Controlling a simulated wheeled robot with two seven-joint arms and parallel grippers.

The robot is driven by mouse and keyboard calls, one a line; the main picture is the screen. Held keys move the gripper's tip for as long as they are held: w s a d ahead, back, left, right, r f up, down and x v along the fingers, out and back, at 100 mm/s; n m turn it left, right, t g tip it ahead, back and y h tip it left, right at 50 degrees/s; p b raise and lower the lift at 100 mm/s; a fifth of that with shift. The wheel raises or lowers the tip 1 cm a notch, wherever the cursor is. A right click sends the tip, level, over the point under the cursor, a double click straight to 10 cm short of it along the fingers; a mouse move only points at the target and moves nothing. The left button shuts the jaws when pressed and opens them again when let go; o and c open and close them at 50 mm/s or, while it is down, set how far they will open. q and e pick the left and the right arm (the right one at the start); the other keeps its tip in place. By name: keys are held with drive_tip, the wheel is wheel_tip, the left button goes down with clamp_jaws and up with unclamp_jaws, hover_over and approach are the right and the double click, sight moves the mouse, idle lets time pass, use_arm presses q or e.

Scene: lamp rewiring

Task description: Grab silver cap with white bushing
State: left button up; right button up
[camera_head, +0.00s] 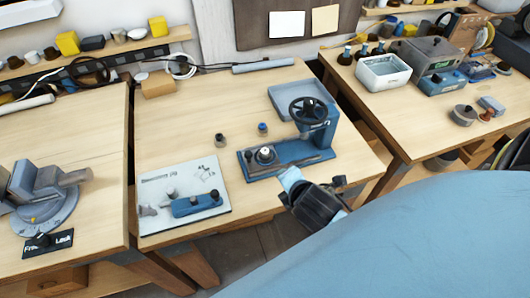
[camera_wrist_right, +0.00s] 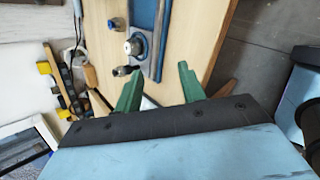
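My left gripper is not in view.
The blue press (camera_head: 318,132) with a handwheel and a grey tray (camera_head: 285,96) stand right of the caps. A white board (camera_head: 215,218) with a blue fixture lies in front. Table surface around the caps is clear. A clamp device (camera_head: 45,200) stands on the left table.

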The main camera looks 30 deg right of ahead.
sight(264, 148)
drive_tip(key=w+f+n+t, duration=0.1)
drive_tip(key=w+n, duration=0.3)
drive_tip(key=w+d+f+n+t, duration=0.1)
drive_tip(key=w+n, duration=0.4)
drive_tip(key=w+d+f+n+t, duration=0.1)
drive_tip(key=w+n, duration=0.3)
drive_tip(key=n, duration=0.1)
drive_tip(key=shift+w+t+b, duration=0.15)
drive_tip(key=shift+t+b, duration=0.2)
drive_tip(key=shift+t, duration=0.05)
drive_tip(key=shift+f+b+x, duration=0.15)
drive_tip(key=shift+b+x, duration=0.05)
drive_tip(key=shift+x, duration=1.15)
drive_tip(key=shift+f+b+x, duration=0.15)
drive_tip(key=shift+f+x, duration=0.05)
drive_tip(key=shift+x, duration=1.1)
drive_tip(key=shift+s, duration=0.2)
drive_tip(key=c, duration=0.8)
clamp_jaws()
